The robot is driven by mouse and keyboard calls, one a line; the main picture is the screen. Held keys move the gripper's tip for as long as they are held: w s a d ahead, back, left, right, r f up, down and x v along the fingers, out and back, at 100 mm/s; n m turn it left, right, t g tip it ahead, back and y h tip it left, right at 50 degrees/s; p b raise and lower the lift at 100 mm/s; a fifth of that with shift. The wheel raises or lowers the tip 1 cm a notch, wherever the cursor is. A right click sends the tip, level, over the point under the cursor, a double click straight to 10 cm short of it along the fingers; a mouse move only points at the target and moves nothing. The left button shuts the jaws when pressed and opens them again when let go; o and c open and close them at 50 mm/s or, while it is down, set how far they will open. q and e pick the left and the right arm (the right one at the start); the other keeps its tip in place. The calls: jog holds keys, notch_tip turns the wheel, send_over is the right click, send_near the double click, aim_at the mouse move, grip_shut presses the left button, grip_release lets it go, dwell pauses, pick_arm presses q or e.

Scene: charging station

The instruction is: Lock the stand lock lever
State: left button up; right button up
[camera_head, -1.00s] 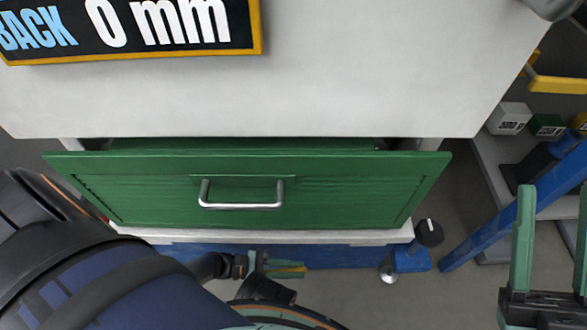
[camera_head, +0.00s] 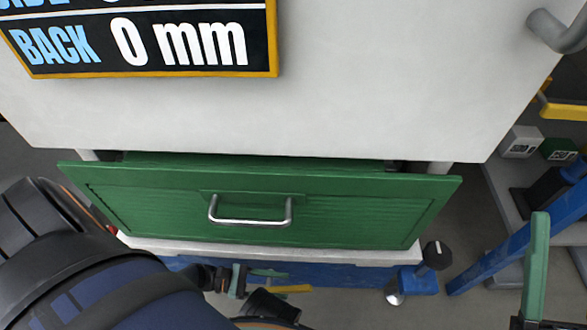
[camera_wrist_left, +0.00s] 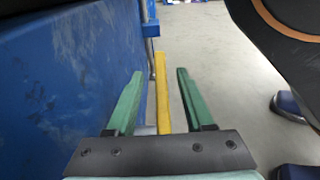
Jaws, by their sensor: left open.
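A yellow bar (camera_head: 292,289), which looks like the stand lock lever, shows low under the green drawer, partly hidden by my left gripper. In the left wrist view the yellow bar (camera_wrist_left: 161,95) runs lengthwise between the two green fingers, with a gap to each side. My left gripper (camera_head: 280,280) is open at the bar, beside the cart's blue lower frame; its fingers stand apart in the wrist view (camera_wrist_left: 160,74). I cannot tell the lever's lock position. My right gripper's one visible green finger (camera_head: 536,258) is at the lower right; its other finger is out of frame.
The green drawer (camera_head: 140,200) with a metal handle (camera_head: 250,222) sits under the white top (camera_head: 330,100). A blue wall (camera_wrist_left: 65,85) is close on the left in the wrist view. A black knob (camera_head: 437,255) and blue post (camera_head: 520,240) stand at the right.

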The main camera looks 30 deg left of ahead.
pick_arm(q)
jog(key=v, duration=0.7)
pick_arm(e)
jog(key=shift+f, duration=0.15)
pick_arm(q)
jog(key=w+d+y, duration=0.1)
jog(key=d, duration=0.1)
jog(key=w+d+g+p, duration=0.1)
jog(key=w+d+f+y, duration=0.1)
jog(key=d, duration=0.1)
jog(key=shift+w+d+y+p, duration=0.25)
jog(key=shift+d+y+p, duration=0.05)
jog(key=shift+p, duration=0.05)
jog(key=b+x, duration=0.2)
jog(key=x, duration=0.3)
jog(key=shift+d+f, duration=0.1)
jog(key=shift+d, duration=0.25)
jog(key=shift+w+d+f, duration=0.1)
jog(key=shift+w+d, duration=0.2)
jog(key=shift+d, duration=0.05)
jog(key=shift+c, duration=0.2)
